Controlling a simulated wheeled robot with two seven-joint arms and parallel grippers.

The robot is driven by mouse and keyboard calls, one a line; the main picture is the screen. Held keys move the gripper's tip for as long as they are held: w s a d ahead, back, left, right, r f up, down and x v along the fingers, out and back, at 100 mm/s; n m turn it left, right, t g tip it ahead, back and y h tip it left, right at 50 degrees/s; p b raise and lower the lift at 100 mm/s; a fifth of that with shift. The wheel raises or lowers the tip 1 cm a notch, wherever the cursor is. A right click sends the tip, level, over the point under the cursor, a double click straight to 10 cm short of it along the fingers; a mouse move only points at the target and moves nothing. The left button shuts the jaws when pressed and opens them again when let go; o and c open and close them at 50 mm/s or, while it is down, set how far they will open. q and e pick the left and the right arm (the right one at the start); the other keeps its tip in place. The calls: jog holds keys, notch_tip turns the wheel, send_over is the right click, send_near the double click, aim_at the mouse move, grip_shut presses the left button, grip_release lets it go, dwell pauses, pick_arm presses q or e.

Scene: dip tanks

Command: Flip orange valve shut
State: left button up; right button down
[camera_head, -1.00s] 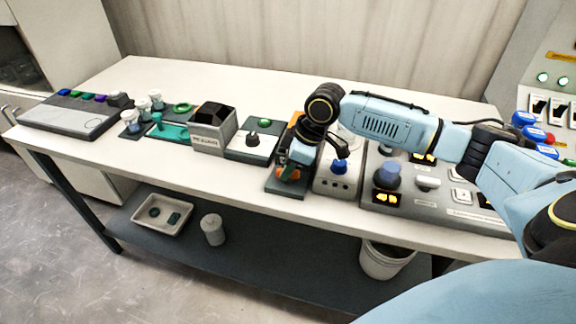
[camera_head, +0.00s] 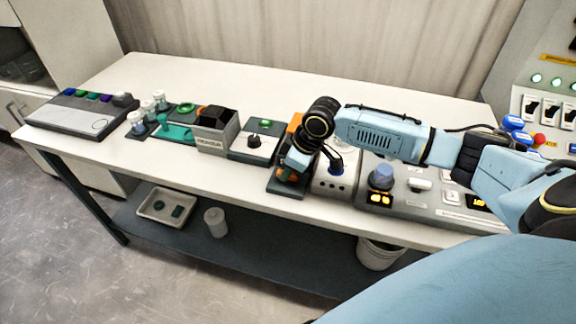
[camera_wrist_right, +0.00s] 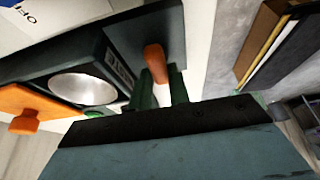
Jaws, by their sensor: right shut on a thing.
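The orange valve shows in the right wrist view as a rounded orange handle (camera_wrist_right: 155,62) by a dark plate and a dark box with a round silver face (camera_wrist_right: 84,89). My right gripper's two dark green fingers (camera_wrist_right: 161,90) are shut on the handle. In the head view, my right gripper (camera_head: 292,168) is low over the dark valve unit near the table's front edge, and orange parts (camera_head: 296,121) show behind my wrist. My wrist hides most of the valve there, so its handle angle is unclear. My left gripper is not in view.
A grey panel with a blue knob (camera_head: 336,160) stands right of the valve unit, and a larger panel with a blue dome (camera_head: 381,176) beyond it. A switch box (camera_head: 255,148) stands close on the left. The table's back strip (camera_head: 210,85) is clear.

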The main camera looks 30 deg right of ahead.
jog(key=c, duration=1.3)
grip_release()
jog(key=shift+r, duration=0.1)
jog(key=p+v, duration=0.1)
jog(key=v, duration=1.2)
jog(key=shift+s+d, duration=0.1)
